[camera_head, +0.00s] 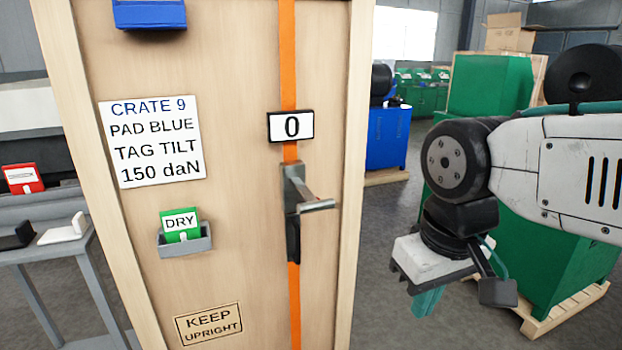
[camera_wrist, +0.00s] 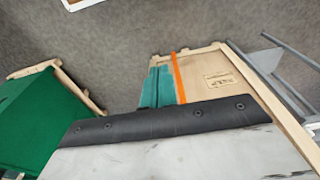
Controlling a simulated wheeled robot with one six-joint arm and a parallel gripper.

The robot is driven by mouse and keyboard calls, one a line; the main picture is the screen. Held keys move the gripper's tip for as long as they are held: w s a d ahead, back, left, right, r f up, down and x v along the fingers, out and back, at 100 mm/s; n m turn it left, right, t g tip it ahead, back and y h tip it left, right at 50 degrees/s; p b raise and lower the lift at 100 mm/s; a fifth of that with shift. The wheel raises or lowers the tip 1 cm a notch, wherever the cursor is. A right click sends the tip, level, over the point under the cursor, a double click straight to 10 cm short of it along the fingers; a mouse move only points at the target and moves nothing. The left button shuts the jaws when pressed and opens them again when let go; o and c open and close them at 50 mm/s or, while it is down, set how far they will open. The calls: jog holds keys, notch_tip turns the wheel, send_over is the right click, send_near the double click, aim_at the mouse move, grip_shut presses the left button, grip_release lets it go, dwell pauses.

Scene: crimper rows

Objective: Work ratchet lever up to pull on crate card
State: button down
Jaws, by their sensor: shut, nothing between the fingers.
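The wooden crate (camera_head: 245,240) stands upright with an orange strap (camera_head: 288,60) down its front. The crate card (camera_head: 152,140) reads CRATE 9, PAD BLUE, TAG TILT, 150 daN. A display (camera_head: 291,126) on the strap reads 0. Below it is the metal ratchet with its lever (camera_head: 318,205) sticking out to the right. My gripper (camera_head: 428,303) is shut and empty, right of the crate and apart from the lever. Its teal fingers show in the wrist view (camera_wrist: 158,88), overlapping the crate face there. The lever cannot be made out in the wrist view.
A green DRY tag (camera_head: 181,224) sits in a grey holder (camera_head: 186,241). A blue pad (camera_head: 150,14) is at the crate's top. A grey bench (camera_head: 40,252) at left bears red, black and white pieces. Green crates stand behind my arm. Grey floor lies open between.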

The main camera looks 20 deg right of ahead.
jog(key=shift+w+a, duration=0.1)
jog(key=shift+a, duration=0.15)
notch_tip(320, 180, up, 17)
jog(key=t, duration=0.2)
send_over(313, 201)
jog(key=s, duration=0.1)
jog(key=shift+s+d+f, duration=0.1)
jog(key=shift+s+d, duration=0.1)
jog(key=shift+d, duration=0.05)
jog(key=shift+f, duration=0.1)
jog(key=x, duration=1)
jog(key=shift+w, duration=0.15)
jog(key=shift+s+f, duration=0.3)
jog(key=shift+f, duration=0.2)
jog(key=shift+s+f, duration=0.35)
jog(key=shift+f, duration=0.2)
jog(key=shift+s+f, duration=0.25)
jog(key=shift+f, duration=0.35)
jog(key=shift+f+t, duration=0.1)
jog(key=shift+t, duration=0.2)
